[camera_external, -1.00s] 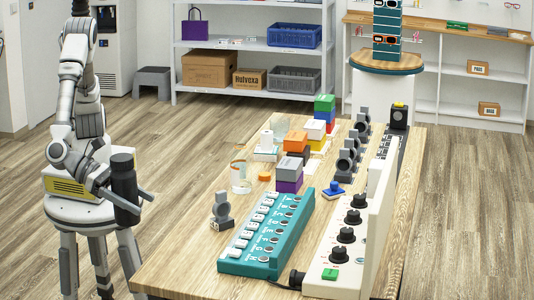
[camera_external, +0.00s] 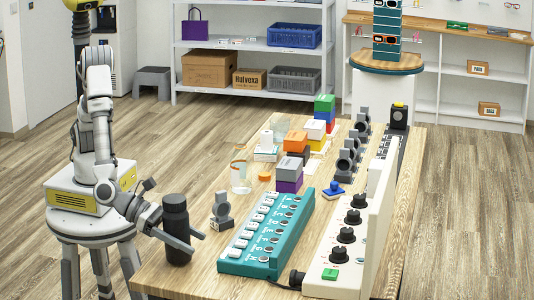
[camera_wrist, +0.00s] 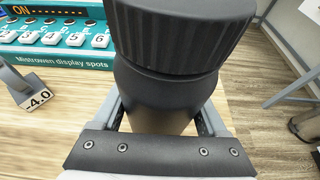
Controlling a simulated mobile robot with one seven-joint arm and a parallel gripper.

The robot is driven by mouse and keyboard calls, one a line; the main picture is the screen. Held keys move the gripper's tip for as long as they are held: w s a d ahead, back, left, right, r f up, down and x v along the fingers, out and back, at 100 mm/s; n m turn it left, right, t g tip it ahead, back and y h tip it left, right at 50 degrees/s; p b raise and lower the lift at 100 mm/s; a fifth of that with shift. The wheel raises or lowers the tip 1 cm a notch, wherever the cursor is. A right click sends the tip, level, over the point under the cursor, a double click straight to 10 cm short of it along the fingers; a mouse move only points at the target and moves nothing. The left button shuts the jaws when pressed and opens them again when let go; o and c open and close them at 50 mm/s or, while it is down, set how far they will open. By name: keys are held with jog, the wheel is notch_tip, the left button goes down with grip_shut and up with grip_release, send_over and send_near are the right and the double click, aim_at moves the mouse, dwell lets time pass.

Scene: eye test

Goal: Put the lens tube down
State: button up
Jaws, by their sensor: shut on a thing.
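The lens tube (camera_external: 175,222) is a black cylinder with a wider ribbed cap. My gripper (camera_external: 178,238) is shut on it, with a finger on each side, and it stands upright at the table's near left edge. The external view does not show clearly whether its base touches the wooden table (camera_external: 165,270). In the wrist view the lens tube (camera_wrist: 180,40) fills the upper middle between my fingers (camera_wrist: 165,120), and its lower end is hidden.
A grey lens holder (camera_external: 222,210) stands just right of the tube. A teal display panel (camera_external: 268,235) with rows of white switches lies beyond it. A dial box (camera_external: 345,240) and coloured blocks (camera_external: 290,172) take up more of the table. The front left tabletop is clear.

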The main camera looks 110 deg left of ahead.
jog(key=shift+f, duration=0.3)
jog(key=shift+f, duration=0.15)
jog(key=o, duration=1.4)
jog(key=shift+r, duration=0.2)
jog(key=shift+r, duration=0.2)
jog(key=p+v, duration=0.2)
jog(key=v, duration=1)
jog(key=shift+f, duration=0.2)
